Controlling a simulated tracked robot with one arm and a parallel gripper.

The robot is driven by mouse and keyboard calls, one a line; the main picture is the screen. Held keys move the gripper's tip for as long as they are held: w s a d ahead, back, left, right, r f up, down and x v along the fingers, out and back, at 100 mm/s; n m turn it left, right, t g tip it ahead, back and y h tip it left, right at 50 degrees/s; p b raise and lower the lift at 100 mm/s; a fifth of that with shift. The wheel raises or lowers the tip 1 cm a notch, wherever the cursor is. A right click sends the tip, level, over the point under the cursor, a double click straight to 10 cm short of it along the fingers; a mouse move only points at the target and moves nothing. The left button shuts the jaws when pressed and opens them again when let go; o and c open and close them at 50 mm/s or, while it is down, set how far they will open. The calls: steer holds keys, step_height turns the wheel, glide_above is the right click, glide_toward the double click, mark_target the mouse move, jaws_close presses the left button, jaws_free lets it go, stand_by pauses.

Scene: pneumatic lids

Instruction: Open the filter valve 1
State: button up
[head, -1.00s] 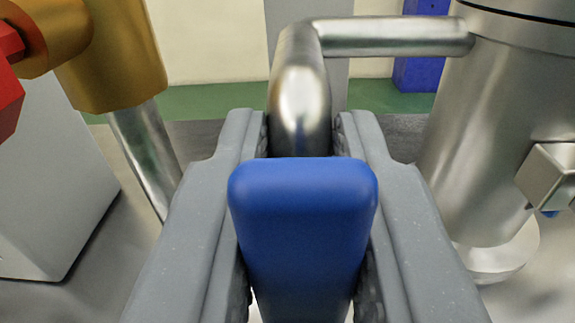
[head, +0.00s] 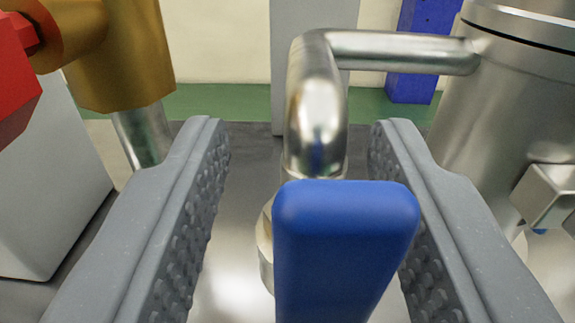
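A blue valve handle (head: 345,245) stands in the lower middle of the head view, in front of a bent steel pipe (head: 318,110). I cannot tell from any label whether it belongs to filter valve 1. Part of a pale metal fitting (head: 265,248) shows behind the handle's left edge; the rest of the valve body is hidden. My gripper (head: 298,130) is open, with one grey ridged finger on each side of the handle. A clear gap shows left of the handle; the right finger is closer to it.
A brass fitting (head: 120,60) with a red part (head: 15,85) is at upper left, above a pale box (head: 50,190). A steel cylinder (head: 510,100) with a square block (head: 547,193) stands at right. A blue post (head: 425,45) is behind.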

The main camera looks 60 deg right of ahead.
steer(key=p+v, duration=0.1)
steer(key=v, duration=1.3)
steer(key=shift+p, duration=0.35)
steer(key=shift+w, duration=0.1)
